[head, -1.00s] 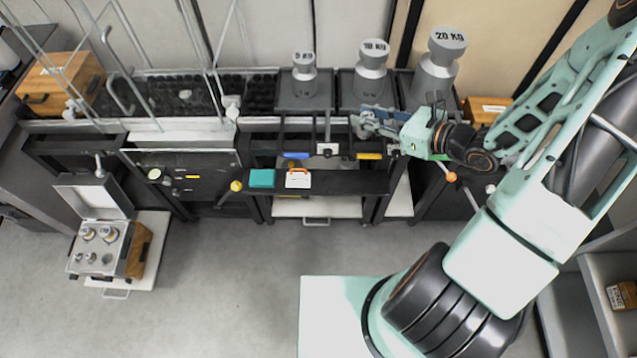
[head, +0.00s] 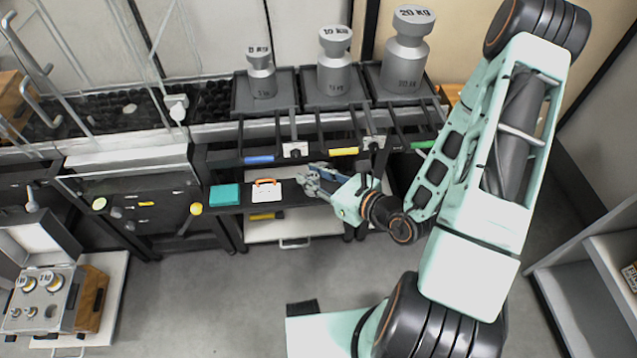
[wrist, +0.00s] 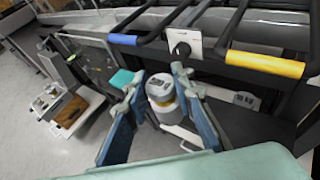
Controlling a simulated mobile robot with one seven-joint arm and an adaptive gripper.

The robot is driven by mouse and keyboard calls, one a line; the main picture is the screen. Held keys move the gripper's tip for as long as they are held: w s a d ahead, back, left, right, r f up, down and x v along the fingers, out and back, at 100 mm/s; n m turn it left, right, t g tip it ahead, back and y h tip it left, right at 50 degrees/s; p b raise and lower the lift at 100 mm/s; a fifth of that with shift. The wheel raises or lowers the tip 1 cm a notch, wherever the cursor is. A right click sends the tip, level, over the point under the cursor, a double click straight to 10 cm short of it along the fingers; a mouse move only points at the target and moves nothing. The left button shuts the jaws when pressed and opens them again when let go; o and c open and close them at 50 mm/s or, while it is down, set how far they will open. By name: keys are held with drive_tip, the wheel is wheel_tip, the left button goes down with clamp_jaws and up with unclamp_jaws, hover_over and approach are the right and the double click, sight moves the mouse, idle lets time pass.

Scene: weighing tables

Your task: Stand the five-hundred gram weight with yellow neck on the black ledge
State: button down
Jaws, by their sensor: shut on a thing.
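The weight (wrist: 160,88) is a small silver cylinder with a pale top and a yellowish band, seen between my fingers in the wrist view. My gripper (head: 308,183) is shut on it. In the head view the weight is too small and covered to make out. The black ledge (head: 244,203) runs along the front of the weighing tables. My fingertips are at its right part, just right of the white box with an orange handle. I cannot tell whether the weight touches the ledge.
A teal box (head: 225,194) and the white box (head: 266,192) stand on the ledge. Blue (head: 259,160) and yellow (head: 343,151) handles jut out above it. Large weights (head: 335,70) stand behind. An open weight case (head: 45,290) is at lower left.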

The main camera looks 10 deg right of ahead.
drive_tip(key=shift+w+d+f+b, duration=1.5)
drive_tip(key=shift+w+f+b, duration=0.1)
drive_tip(key=shift+f, duration=0.5)
drive_tip(key=shift+w+d+f+b, duration=1.45)
drive_tip(key=shift+w+f+b, duration=0.15)
drive_tip(key=shift+f, duration=0.45)
drive_tip(key=shift+w+d+f+b, duration=1.55)
drive_tip(key=shift+f+b, duration=0.1)
drive_tip(key=shift+f, duration=0.45)
drive_tip(key=shift+f, duration=0.2)
drive_tip(key=c, duration=1.7)
unclamp_jaws()
drive_tip(key=shift+o, duration=0.2)
